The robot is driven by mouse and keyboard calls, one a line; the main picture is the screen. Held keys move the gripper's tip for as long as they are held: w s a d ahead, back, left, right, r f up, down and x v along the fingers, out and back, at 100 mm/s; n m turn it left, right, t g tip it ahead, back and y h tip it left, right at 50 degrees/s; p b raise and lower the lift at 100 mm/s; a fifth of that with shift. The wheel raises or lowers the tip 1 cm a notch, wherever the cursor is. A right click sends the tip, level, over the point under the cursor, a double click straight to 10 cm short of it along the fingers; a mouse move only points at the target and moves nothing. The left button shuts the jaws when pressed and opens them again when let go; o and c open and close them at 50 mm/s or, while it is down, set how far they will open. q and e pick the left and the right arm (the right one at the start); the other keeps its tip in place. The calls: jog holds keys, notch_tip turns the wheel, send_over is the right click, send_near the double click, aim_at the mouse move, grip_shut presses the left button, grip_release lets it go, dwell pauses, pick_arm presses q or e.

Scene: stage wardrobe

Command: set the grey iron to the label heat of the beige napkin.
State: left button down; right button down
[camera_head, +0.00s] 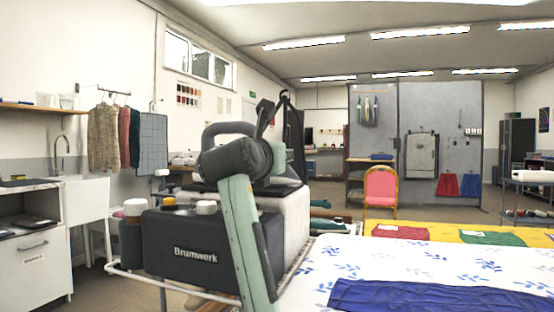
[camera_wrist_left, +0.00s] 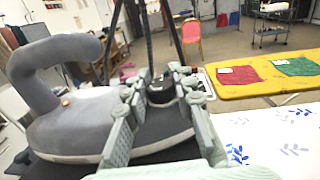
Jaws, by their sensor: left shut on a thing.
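The grey iron (camera_wrist_left: 75,125) fills the left of the left wrist view, its looped handle at the upper left. In the head view its handle (camera_head: 228,127) shows above the Brumwerk station (camera_head: 195,245), partly behind my arm. My left gripper (camera_wrist_left: 160,90) is shut on a dark round dial (camera_wrist_left: 162,95) at the iron's end, one finger on each side. The dial's setting is not readable. In the head view my arm hides the fingers. I cannot make out a beige napkin or its label. My right gripper is not in view.
A white board cover with blue leaves (camera_head: 420,264) carries a blue cloth (camera_head: 440,297) at front right. Behind it, a yellow board (camera_head: 452,236) holds a red cloth (camera_head: 400,232) and a green cloth (camera_head: 492,239). Black cords rise beside the iron.

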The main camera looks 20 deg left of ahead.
pick_arm(q)
jog(key=shift+f, duration=0.1)
dwell(0.3)
jog(key=c, duration=1.2)
grip_release()
jog(key=shift+a, duration=0.1)
jog(key=s, duration=1.2)
jog(key=shift+d, duration=0.4)
